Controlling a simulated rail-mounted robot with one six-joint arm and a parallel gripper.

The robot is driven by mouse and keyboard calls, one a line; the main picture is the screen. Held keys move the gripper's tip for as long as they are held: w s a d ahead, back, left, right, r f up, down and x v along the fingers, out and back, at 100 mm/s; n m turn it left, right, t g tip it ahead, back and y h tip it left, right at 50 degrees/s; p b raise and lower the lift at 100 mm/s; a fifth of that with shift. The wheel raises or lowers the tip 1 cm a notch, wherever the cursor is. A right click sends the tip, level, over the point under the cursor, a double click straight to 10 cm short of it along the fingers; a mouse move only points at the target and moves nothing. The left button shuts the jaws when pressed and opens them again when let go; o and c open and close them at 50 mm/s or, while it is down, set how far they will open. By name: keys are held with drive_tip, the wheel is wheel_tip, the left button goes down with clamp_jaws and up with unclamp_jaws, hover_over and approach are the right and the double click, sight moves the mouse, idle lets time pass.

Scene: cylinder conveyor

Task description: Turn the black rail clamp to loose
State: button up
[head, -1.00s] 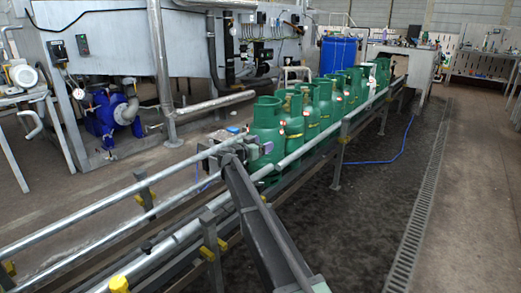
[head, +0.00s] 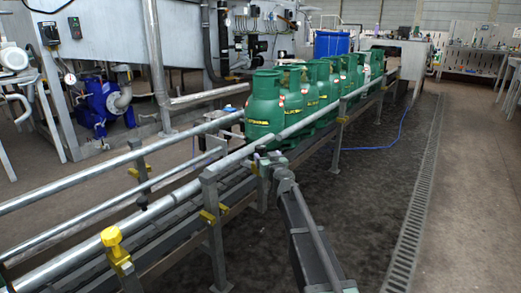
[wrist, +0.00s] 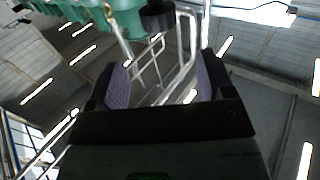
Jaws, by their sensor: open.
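A dark round piece (wrist: 157,17), which looks like the black rail clamp, shows at the top of the wrist view beside a green cylinder. It lies beyond my fingertips, roughly between them and apart from them. In the head view my gripper (head: 262,160) is at the near guide rail (head: 225,163), just right of a grey post, and hides what is behind it. In the wrist view my gripper (wrist: 160,85) is open, with two purple-grey pads wide apart and nothing between them. The clamp's turn position cannot be told.
Green gas cylinders (head: 264,108) stand in a row on the conveyor behind the rail. Yellow clamps (head: 110,237) sit on the posts to the left. A small black fitting (head: 143,205) is by the middle rail. The dark floor on the right is clear.

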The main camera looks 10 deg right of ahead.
sight(262, 149)
drive_tip(key=w, duration=0.7)
drive_tip(key=w+a, duration=0.1)
drive_tip(key=w, duration=0.2)
drive_tip(key=shift+w, duration=0.15)
drive_tip(key=c, duration=0.9)
